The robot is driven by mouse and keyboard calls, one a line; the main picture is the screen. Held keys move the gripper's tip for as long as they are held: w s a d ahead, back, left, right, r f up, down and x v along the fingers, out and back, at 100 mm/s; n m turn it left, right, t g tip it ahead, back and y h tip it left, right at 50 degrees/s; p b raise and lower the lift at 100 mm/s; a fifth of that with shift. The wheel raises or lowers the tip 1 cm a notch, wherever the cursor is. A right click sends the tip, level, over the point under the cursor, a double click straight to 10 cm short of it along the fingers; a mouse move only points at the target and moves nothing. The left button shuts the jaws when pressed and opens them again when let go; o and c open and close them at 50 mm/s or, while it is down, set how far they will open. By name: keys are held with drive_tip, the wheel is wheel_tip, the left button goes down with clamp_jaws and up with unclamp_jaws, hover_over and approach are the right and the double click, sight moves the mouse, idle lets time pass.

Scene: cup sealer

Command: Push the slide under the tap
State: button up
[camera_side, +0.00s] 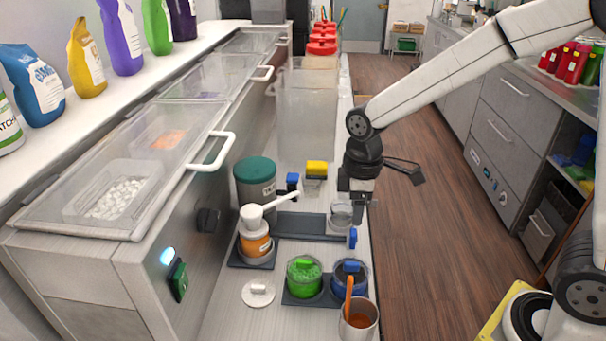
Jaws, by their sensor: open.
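My gripper (357,190) points down at the right end of a dark flat tray (300,224), just behind and above a clear cup (341,216). It is open; its fingers are small here, and I cannot tell whether they touch anything. A small blue upright piece (352,238) stands at the tray's right front corner, and it may be the slide's handle. The slide itself is not clearly told apart from the tray. A blue-topped piece (292,182) and a yellow-topped piece (316,168) stand behind the tray; I cannot tell whether either is the tap.
A dark green-lidded tub (255,182) and an orange jar (256,243) with a white scoop stand left. Green (304,276) and blue (348,276) pots and a metal cup (357,320) stand in front. A lidded steel counter (150,250) bounds the left; the right edge drops to floor.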

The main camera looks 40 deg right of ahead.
sight(353, 232)
drive_tip(key=shift+f, duration=3.9)
clamp_jaws()
